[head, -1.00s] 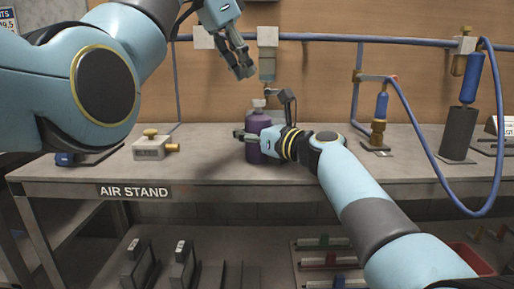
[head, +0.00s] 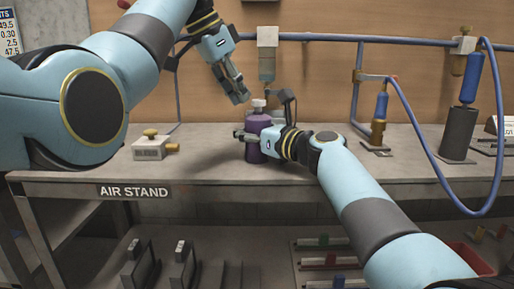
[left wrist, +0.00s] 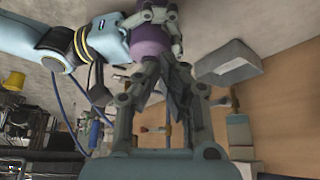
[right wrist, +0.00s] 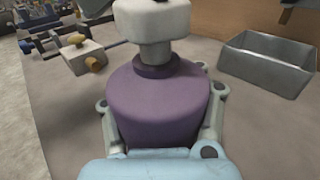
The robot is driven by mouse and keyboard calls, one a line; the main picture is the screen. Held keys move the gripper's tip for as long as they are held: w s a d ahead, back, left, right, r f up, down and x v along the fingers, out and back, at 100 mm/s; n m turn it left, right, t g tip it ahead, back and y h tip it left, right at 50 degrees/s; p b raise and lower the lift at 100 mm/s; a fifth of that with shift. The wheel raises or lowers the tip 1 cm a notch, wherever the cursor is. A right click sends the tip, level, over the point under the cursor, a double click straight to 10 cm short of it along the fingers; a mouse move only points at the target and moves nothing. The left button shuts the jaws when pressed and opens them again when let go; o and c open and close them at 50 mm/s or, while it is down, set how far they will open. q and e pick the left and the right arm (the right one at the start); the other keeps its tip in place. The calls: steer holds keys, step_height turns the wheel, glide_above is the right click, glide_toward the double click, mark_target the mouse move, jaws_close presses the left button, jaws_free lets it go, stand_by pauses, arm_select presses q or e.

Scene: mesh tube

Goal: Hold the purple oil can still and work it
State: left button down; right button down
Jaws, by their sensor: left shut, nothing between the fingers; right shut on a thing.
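The purple oil can (head: 258,124) with a pale grey cap (head: 259,104) stands upright on the bench, near the middle of the head view. My right gripper (head: 248,138) is shut around the can's body. The right wrist view shows the purple body (right wrist: 158,105) between the fingers and the pale cap (right wrist: 152,28) above. My left gripper (head: 240,97) is shut and empty, above and just left of the cap, apart from it in the head view. In the left wrist view, its closed fingers (left wrist: 172,85) partly cover the purple can (left wrist: 148,42).
A pale valve block (head: 151,147) with brass fittings sits on the bench (head: 200,170) to the left. A grey open bin (right wrist: 268,62) stands behind the can. Blue hose (head: 430,160) hangs at the right, beside a dark cylinder (head: 459,133). The bench between block and can is clear.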

arm_select(q)
steer(key=shift+f, duration=0.4)
steer(key=shift+d, duration=0.35)
stand_by(0.4)
steer(key=shift+s+d, duration=0.1)
steer(key=shift+s, duration=0.15)
steer(key=shift+s+d+f, duration=0.1)
steer(key=shift+s+d, duration=0.15)
steer(key=shift+s, duration=0.25)
steer(key=shift+s+d, duration=0.2)
steer(key=shift+s, duration=0.05)
steer(key=shift+d, duration=0.1)
stand_by(0.4)
